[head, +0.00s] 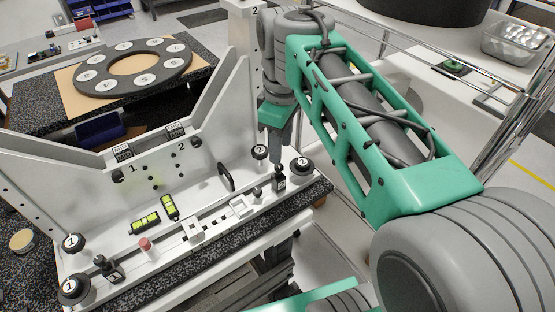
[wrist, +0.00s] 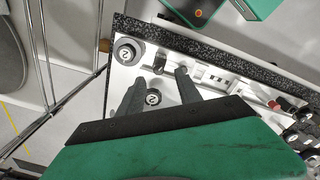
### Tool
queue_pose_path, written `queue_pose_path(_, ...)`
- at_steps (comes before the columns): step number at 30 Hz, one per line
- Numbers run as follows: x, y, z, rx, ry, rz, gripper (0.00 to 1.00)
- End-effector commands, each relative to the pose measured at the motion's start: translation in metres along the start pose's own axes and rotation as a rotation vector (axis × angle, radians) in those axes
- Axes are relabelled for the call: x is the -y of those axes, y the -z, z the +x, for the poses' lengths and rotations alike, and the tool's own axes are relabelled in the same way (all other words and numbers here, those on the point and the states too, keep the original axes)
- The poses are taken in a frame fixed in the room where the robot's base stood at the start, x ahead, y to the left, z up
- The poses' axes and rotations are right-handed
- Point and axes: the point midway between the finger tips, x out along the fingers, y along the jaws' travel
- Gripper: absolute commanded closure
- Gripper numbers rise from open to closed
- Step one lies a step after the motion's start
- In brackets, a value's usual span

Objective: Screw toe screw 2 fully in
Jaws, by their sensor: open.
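Two round dark knobs marked 2 are at the right end of the white fixture (head: 205,180). One is the corner knob (head: 302,165), which also shows in the wrist view (wrist: 127,52). The other is the smaller inner knob (head: 260,152), which shows between my fingers in the wrist view (wrist: 153,98). I cannot tell from the frames which is toe screw 2. A small black block marked 2 (head: 279,183) stands between them. My gripper (head: 277,163) is open and empty, pointing down over this end; its fingers show in the wrist view (wrist: 160,76). Contact cannot be made out.
Matching knobs marked 1 (head: 72,288) sit at the fixture's left end. Yellow-green levels (head: 169,207), a red-capped knob (head: 146,245) and a black handle (head: 226,177) are on the fixture. A ring with numbered discs (head: 133,66) lies behind. Metal rails (head: 505,110) stand at right.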

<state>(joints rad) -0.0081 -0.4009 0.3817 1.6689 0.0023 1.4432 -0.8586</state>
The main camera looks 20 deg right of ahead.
Motion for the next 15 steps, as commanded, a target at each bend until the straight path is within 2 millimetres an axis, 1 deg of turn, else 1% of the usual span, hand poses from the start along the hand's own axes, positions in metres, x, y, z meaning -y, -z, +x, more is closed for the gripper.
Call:
queue_pose_path(1,-0.005,0.004,-0.005,0.013,0.017,-0.071,0.59)
queue_pose_path(3,-0.008,0.007,-0.012,0.025,0.034,-0.145,0.59)
queue_pose_path(5,-0.008,0.008,-0.013,0.030,0.042,-0.176,0.59)
queue_pose_path(6,-0.008,0.007,-0.010,0.032,0.045,-0.185,0.59)
queue_pose_path(8,-0.008,0.007,-0.003,0.032,0.045,-0.187,0.59)
queue_pose_path(15,-0.006,0.005,0.042,0.031,0.043,-0.182,0.59)
